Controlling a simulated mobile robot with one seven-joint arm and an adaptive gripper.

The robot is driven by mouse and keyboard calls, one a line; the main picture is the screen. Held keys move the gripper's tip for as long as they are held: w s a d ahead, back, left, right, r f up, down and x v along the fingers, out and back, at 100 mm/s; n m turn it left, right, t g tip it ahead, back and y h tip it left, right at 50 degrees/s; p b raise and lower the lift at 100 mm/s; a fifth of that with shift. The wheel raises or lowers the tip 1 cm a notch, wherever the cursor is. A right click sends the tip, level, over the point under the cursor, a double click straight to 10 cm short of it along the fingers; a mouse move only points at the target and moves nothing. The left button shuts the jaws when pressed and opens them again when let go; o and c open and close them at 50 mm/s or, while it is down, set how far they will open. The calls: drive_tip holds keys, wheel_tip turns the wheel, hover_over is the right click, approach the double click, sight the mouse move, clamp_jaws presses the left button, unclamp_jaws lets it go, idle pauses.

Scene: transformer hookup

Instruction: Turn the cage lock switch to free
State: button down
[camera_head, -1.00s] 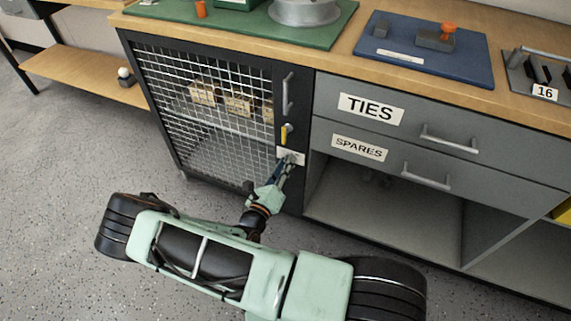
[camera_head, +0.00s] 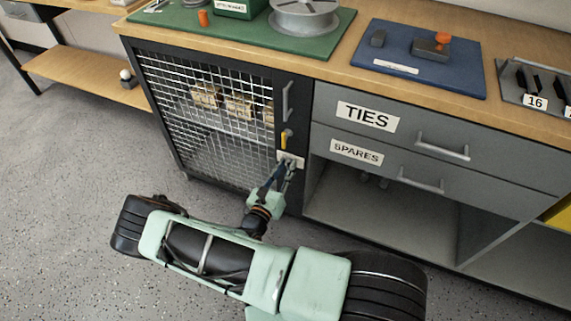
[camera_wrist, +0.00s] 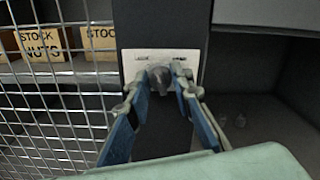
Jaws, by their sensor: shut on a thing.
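The cage lock switch is a dark round knob (camera_wrist: 160,79) on a white plate (camera_wrist: 134,61) with small dark markings, too small to read. The plate (camera_head: 292,158) sits on the dark frame post of the mesh cage, below a yellow-handled latch (camera_head: 284,139). My gripper (camera_wrist: 161,77) has a finger on either side of the knob and is shut on it. In the head view my gripper (camera_head: 282,168) reaches the plate from below and hides the knob. The knob's exact angle cannot be told.
The cage door (camera_head: 205,115) has wire mesh and a vertical handle (camera_head: 287,100), with boxes (camera_head: 238,105) labelled stock inside. To the right are drawers marked TIES (camera_head: 367,116) and SPARES (camera_head: 357,152) above an open bay. Open floor lies to the left.

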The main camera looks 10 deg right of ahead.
drive_tip(key=m+p, duration=0.3)
drive_tip(key=m, duration=0.3)
drive_tip(key=shift+s+d+r+m, duration=0.1)
drive_tip(key=shift+m, duration=0.2)
drive_tip(key=m+p, duration=0.2)
drive_tip(key=m, duration=0.3)
drive_tip(key=shift+p, duration=0.3)
drive_tip(key=shift+m, duration=0.4)
drive_tip(key=c, duration=1.7)
unclamp_jaws()
drive_tip(key=shift+v, duration=3.75)
